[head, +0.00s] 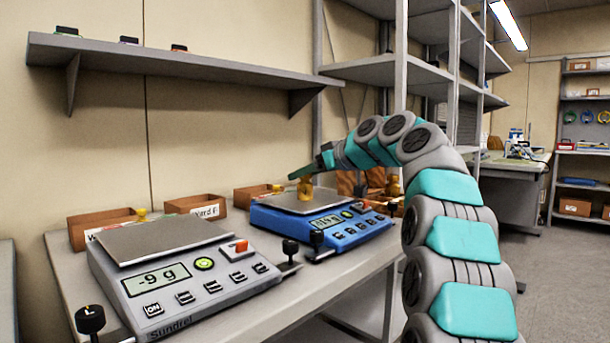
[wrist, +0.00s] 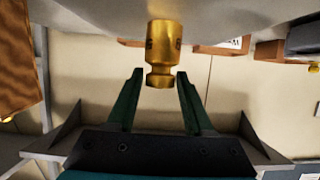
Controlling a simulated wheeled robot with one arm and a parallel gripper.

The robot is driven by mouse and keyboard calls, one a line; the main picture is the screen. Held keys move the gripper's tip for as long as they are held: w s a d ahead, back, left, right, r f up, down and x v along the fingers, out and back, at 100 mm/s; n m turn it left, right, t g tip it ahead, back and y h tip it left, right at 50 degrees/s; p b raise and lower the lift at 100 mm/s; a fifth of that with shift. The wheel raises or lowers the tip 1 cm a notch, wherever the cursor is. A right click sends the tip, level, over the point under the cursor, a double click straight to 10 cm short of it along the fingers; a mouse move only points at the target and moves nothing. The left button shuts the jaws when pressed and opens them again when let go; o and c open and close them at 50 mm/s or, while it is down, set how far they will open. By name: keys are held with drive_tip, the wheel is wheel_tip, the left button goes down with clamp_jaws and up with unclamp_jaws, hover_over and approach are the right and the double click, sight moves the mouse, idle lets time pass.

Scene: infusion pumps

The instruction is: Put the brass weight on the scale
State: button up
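A brass weight (head: 305,190) stands upright on the metal plate of the blue scale (head: 350,226), whose display shows a reading too small to make out surely. A grey scale (head: 198,275) stands nearer, with an empty plate and a display of -9 g. My gripper (head: 302,174) is at the top of the weight. In the wrist view, the two dark green fingers (wrist: 160,75) are open, with a gap on each side of the brass weight's (wrist: 164,42) narrow knob. The weight's base rests against the plate at the top of that view.
Open cardboard bins (head: 195,205) line the back of the bench (head: 330,270). A wall shelf (head: 170,62) hangs above, and a metal rack (head: 400,70) rises behind the arm.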

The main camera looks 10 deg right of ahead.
drive_tip(key=shift+o, duration=1.2)
drive_tip(key=shift+r, duration=0.15)
drive_tip(key=v, duration=1.2)
